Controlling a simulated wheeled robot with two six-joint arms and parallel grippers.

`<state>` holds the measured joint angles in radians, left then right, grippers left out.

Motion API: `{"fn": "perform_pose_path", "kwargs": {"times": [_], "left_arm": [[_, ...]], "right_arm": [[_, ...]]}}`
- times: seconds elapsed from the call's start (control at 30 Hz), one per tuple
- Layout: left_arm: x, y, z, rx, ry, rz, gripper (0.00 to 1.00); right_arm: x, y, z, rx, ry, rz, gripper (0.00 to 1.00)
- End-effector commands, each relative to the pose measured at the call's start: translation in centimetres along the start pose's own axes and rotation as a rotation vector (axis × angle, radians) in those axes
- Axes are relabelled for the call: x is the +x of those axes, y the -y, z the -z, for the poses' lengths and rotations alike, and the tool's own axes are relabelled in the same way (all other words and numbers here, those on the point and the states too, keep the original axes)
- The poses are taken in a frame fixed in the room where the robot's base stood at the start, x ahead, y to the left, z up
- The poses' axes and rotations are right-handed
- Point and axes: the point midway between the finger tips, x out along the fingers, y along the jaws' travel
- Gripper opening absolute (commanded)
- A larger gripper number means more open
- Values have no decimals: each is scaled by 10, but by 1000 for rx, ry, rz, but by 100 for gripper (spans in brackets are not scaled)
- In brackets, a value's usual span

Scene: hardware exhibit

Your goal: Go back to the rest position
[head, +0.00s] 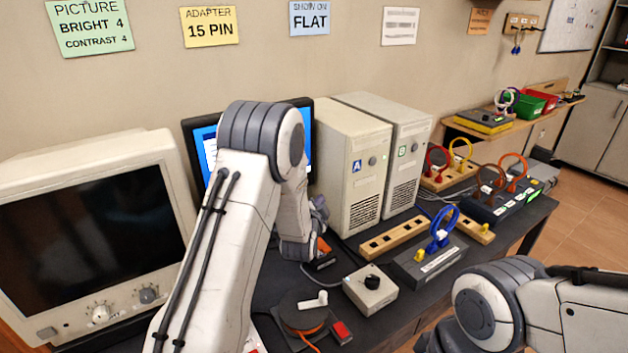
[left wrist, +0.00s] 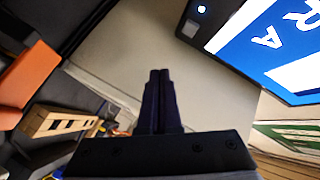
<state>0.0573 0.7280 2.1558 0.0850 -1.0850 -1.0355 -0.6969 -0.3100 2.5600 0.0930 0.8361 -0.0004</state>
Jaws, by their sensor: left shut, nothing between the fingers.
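My left arm (head: 225,230) rises from the bottom of the head view and bends down over the desk, in front of the flat monitor (head: 207,135). My left gripper (left wrist: 159,78) is shut and empty in the left wrist view, its two dark fingers together. In the head view its wrist hides most of it. In the left wrist view a beige surface lies beyond the fingertips, with the lit blue screen (left wrist: 275,50) at upper right. My right arm (head: 500,305) is folded at the lower right of the head view; its gripper is out of view.
A beige CRT monitor (head: 100,160) stands left of my left arm, and two computer towers (head: 352,160) stand right of it. A knob box (head: 370,290), a cable reel (head: 303,315) and a blue ring stand (head: 440,232) lie on the dark desk. Open floor is at far right.

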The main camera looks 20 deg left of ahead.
Motion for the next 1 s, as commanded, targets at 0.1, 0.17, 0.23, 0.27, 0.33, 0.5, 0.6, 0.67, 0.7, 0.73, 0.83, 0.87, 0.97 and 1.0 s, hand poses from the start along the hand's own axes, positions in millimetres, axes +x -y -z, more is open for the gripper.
{"fn": "perform_pose_path", "kwargs": {"times": [0.1, 0.17, 0.23, 0.27, 0.33, 0.5, 0.6, 0.67, 0.7, 0.73, 0.83, 0.87, 0.97, 1.0], "left_arm": [[0, 0, 0, -1, 0, -1, 0], [-1, -1, 4, -7, -2, -10, 0], [-6, -4, 16, -27, -4, -45, 0], [-10, -8, 24, -43, -5, -72, 0], [-24, -19, 47, -89, -1, -157, 0], [-96, -59, 110, -228, 68, -454, 0], [-156, -82, 134, -287, 153, -631, 0], [-197, -93, 142, -313, 218, -729, 0], [-225, -99, 146, -325, 265, -791, 0], [-246, -102, 146, -331, 303, -833, 0], [-317, -108, 141, -331, 440, -954, 0], [-336, -108, 137, -327, 482, -983, 0], [-392, -106, 122, -308, 611, -1052, 0], [-409, -103, 116, -299, 654, -1069, 0]], "right_arm": [[0, 0, 0, 0, 0, 0, 0], [0, 0, 0, 0, 0, 0, 0], [-2, 0, 0, 0, 0, 0, 0], [-2, 0, 0, 0, 0, 0, 0], [-4, 0, 0, 0, 0, 0, 0], [-10, 1, 0, 0, 0, 0, 0], [-14, 1, 1, 0, 0, 0, 0], [-16, 1, 1, 0, 0, 0, 0], [-17, 1, 1, 0, 0, 0, 0], [-18, 1, 1, 0, 0, 0, 0], [-22, 2, 1, 0, 0, 0, 0], [-22, 2, 1, 0, 0, 0, 0], [-25, 2, 1, 0, 0, 0, 0], [-25, 2, 1, 0, 0, 0, 0]]}}
